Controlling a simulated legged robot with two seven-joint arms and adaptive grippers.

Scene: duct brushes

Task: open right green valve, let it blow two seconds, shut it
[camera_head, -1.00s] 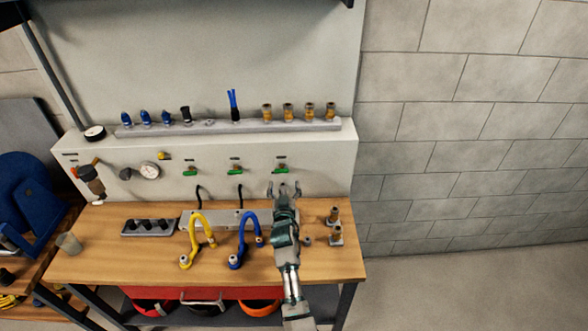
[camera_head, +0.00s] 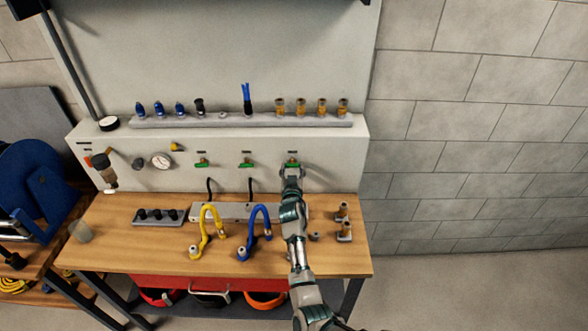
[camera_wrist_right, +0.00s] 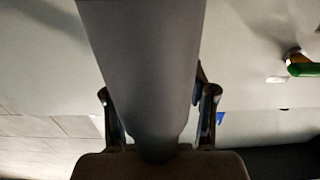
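The right green valve (camera_head: 292,164) is the rightmost of three green-handled valves on the front of the pale panel. Its green handle lies level. My right gripper (camera_head: 292,174) is at this valve, just below the handle, with its fingers apart on either side. I cannot tell whether they touch the handle. Another green valve handle (camera_wrist_right: 303,68) shows at the right edge there. My left gripper is not in view.
The middle green valve (camera_head: 247,163) and left green valve (camera_head: 202,163) are to the left. A blue hose (camera_head: 262,222) and a yellow hose (camera_head: 204,226) stand on the wooden bench (camera_head: 135,245). Brass fittings (camera_head: 343,226) stand right of my forearm.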

